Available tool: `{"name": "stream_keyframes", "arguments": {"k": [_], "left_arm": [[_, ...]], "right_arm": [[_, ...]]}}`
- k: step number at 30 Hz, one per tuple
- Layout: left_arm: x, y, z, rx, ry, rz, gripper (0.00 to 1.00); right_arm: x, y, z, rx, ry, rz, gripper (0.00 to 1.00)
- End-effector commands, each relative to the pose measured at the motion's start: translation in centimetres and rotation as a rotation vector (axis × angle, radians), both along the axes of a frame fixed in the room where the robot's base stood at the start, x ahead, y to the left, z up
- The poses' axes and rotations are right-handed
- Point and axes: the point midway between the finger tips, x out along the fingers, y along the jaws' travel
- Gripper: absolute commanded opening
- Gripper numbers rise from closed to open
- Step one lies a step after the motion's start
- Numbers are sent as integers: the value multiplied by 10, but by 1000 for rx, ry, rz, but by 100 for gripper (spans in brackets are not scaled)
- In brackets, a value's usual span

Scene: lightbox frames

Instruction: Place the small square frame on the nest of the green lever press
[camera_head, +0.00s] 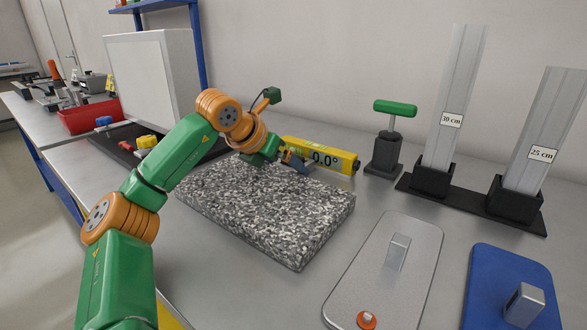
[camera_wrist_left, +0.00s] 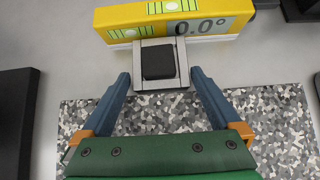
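A small grey square piece with a black middle (camera_wrist_left: 160,62) shows in the left wrist view, in front of the yellow level; I take it for the small square frame. My left gripper (camera_wrist_left: 162,78) is open, its blue fingertips on either side of this piece with narrow gaps. In the head view my left gripper (camera_head: 296,161) is by the level, over the far edge of the speckled slab, and mostly hides the piece. A dark stand with a green handle (camera_head: 395,108) stands to the right; it may be the green lever press. Its nest is not clear. My right gripper is out of view.
The yellow level (camera_head: 335,158) reading 0.0° lies behind the speckled slab (camera_head: 270,210). Two tall metal bars (camera_head: 457,95) stand in a black base at right. A grey plate (camera_head: 395,250) and a blue plate (camera_head: 490,270) lie in front. A white box (camera_head: 150,75) stands at back left.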

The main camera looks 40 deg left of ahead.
Motion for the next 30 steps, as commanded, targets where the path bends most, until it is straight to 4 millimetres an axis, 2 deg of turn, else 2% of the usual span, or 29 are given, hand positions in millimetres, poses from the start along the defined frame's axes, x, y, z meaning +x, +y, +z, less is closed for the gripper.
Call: {"name": "stream_keyframes", "arguments": {"k": [1, 6, 8, 9, 17, 24, 30], "left_arm": [[0, 0, 0, 0, 0, 0, 81], [0, 0, 0, 1, 0, -1, 35], [0, 0, 0, 1, -1, -1, 23], [0, 0, 0, 1, -1, -1, 13], [0, 0, 6, 1, 0, -1, 12], [0, -1, 37, -1, -2, -3, 12], [-24, -4, 63, 0, -4, -2, 12]], "right_arm": [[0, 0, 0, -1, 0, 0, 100], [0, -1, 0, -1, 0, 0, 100], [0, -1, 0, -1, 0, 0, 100], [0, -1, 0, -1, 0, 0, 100], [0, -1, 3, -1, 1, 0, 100], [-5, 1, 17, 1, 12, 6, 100], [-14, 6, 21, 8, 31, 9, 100]]}}
